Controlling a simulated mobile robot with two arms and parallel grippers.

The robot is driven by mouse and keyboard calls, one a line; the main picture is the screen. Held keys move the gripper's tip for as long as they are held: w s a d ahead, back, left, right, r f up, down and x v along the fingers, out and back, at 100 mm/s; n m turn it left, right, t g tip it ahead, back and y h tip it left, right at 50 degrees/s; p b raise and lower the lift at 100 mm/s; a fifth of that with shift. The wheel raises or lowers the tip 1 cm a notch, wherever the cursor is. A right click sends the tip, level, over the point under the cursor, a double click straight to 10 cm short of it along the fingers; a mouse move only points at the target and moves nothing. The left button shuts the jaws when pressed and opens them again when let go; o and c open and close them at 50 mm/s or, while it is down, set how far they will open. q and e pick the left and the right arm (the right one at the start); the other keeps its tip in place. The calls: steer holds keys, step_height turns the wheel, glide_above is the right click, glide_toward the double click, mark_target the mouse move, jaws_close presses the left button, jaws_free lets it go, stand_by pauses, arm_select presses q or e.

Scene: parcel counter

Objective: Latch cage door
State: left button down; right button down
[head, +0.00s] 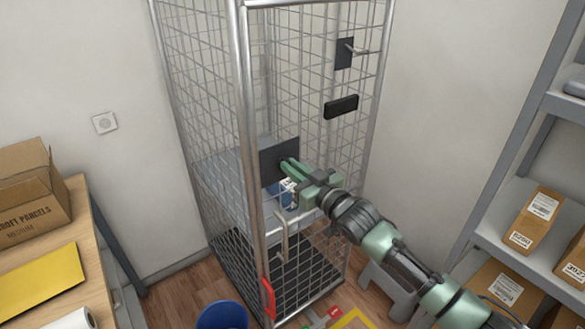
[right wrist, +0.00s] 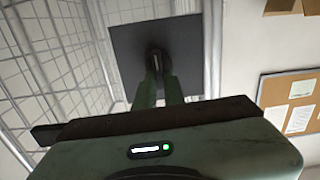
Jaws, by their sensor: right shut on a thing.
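The tall wire-mesh cage (head: 240,100) stands in the corner, with grey tube posts and a grey shelf inside. A square dark plate (head: 268,165) sits on the mesh near the front post. My right gripper (head: 286,166) is at this plate, with its green fingers shut on a small latch handle that they largely hide. In the right wrist view the fingers (right wrist: 158,84) close around the handle (right wrist: 156,58) in front of the dark plate (right wrist: 125,45). A second dark plate with a lever (head: 352,49) is higher up. I cannot tell whether the door is fully closed. My left gripper is out of view.
A black bar-shaped piece (head: 341,106) is on the mesh. A grey stool (head: 385,290) is beside the cage at right. A shelf rack (head: 530,240) with parcels stands at right. A blue bin (head: 222,316) and a table (head: 92,255) are at left.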

steer(key=n, duration=0.5)
steer(key=f+n, duration=0.1)
steer(key=n, duration=0.5)
steer(key=a+n+b, duration=0.1)
steer(key=n, duration=0.5)
steer(key=shift+s+f, duration=0.15)
steer(key=shift+s, duration=0.2)
steer(key=shift+n, duration=0.4)
steer(key=c, duration=1.5)
jaws_free()
